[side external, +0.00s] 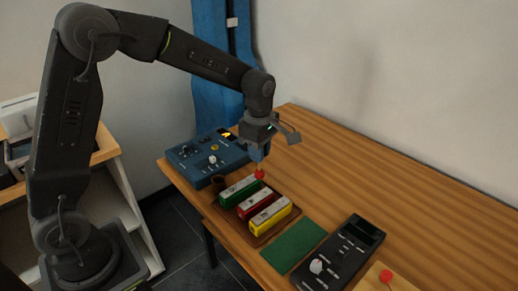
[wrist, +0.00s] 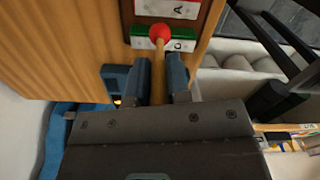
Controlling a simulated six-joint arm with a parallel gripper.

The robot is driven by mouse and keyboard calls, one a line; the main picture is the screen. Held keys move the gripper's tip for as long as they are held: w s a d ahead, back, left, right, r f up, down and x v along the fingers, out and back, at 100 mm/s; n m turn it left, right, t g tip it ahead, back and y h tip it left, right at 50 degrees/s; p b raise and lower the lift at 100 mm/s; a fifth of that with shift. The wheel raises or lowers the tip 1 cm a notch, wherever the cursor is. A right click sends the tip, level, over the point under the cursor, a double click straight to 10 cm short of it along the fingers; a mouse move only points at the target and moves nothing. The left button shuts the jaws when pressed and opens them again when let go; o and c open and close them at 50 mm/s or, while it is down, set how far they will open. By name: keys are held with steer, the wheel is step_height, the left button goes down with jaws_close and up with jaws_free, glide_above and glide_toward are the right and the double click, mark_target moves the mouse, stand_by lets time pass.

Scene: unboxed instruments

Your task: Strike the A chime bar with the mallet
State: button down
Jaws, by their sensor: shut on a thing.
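My gripper (side external: 258,153) is shut on the mallet, head down. The mallet's round red head (side external: 260,173) hangs by the far end of the green chime bar (side external: 238,191). In the wrist view the head (wrist: 160,33) overlaps the green bar (wrist: 140,43), and the wooden stick (wrist: 158,85) lies between my fingers. I cannot tell whether the head touches the bar. The red chime bar (side external: 257,208), lettered A in the wrist view (wrist: 178,8), is the middle one. The yellow chime bar (side external: 266,221) is nearest the green mat. The bars sit on a brown base (side external: 232,219).
A blue panel with knobs (side external: 200,160) and a small dark cup (side external: 219,182) are left of the bars. A green mat (side external: 294,245), a black device (side external: 342,254) and a wooden block with a red knob (side external: 388,279) lie to the right. The table behind the bars is clear.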

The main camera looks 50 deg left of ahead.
mark_target(260, 171)
step_height(260, 171, down, 7)
steer(key=shift+f, duration=0.1)
steer(key=shift+r, duration=2.75)
steer(key=shift+a, duration=0.1)
